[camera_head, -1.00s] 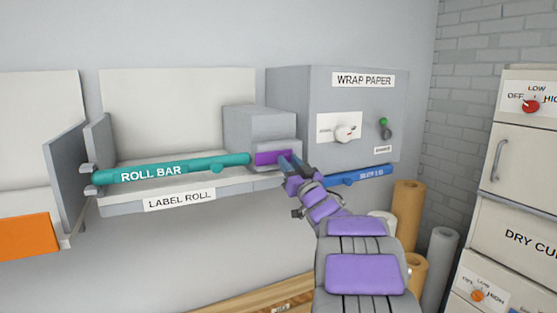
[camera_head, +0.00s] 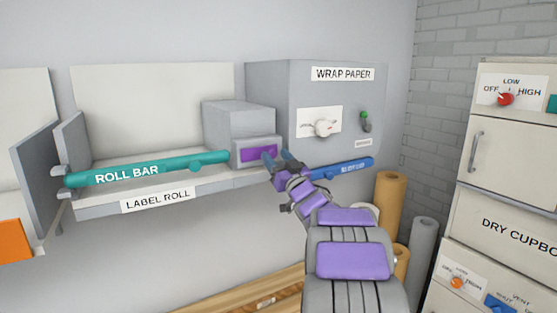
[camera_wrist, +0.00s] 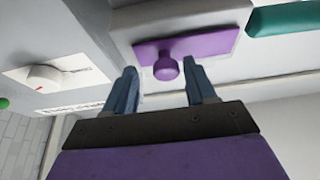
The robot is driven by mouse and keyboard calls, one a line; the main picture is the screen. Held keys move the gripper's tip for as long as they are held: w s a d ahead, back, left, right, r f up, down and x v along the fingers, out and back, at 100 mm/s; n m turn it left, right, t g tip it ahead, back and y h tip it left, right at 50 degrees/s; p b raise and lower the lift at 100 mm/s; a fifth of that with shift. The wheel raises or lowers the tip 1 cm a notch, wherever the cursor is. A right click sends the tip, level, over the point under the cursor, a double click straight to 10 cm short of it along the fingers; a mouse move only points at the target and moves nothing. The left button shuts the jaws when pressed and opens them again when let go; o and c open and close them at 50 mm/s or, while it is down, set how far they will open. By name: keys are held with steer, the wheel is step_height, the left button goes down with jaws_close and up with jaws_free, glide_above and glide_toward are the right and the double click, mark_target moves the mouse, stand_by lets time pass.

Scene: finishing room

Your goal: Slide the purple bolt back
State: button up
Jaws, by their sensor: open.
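The purple bolt (camera_head: 259,153) is a flat purple plate on the front of a small grey block at the right end of the label roll shelf. In the wrist view the bolt (camera_wrist: 190,50) shows a round purple knob sticking out from it. My gripper (camera_head: 277,157) is in front of the bolt's right part in the head view. In the wrist view my gripper (camera_wrist: 160,80) is open, with one blue finger on each side of the knob's line. The knob is between or just beyond the fingertips, and I see no clear contact.
A teal roll bar (camera_head: 150,168) ends just left of the bolt. A blue bar (camera_head: 343,168) sits low on the right, behind my gripper. The wrap paper box (camera_head: 345,98) with a dial (camera_head: 323,127) stands to the right. Paper rolls (camera_head: 390,205) and a cupboard (camera_head: 513,170) are farther right.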

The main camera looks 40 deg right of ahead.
steer(key=shift+s+a, duration=0.1)
steer(key=shift+a, duration=0.2)
steer(key=b+v, duration=0.2)
steer(key=v, duration=1.5)
steer(key=shift+d+f, duration=0.25)
steer(key=shift+d, duration=0.05)
steer(key=shift+d, duration=0.1)
steer(key=shift+b, duration=0.3)
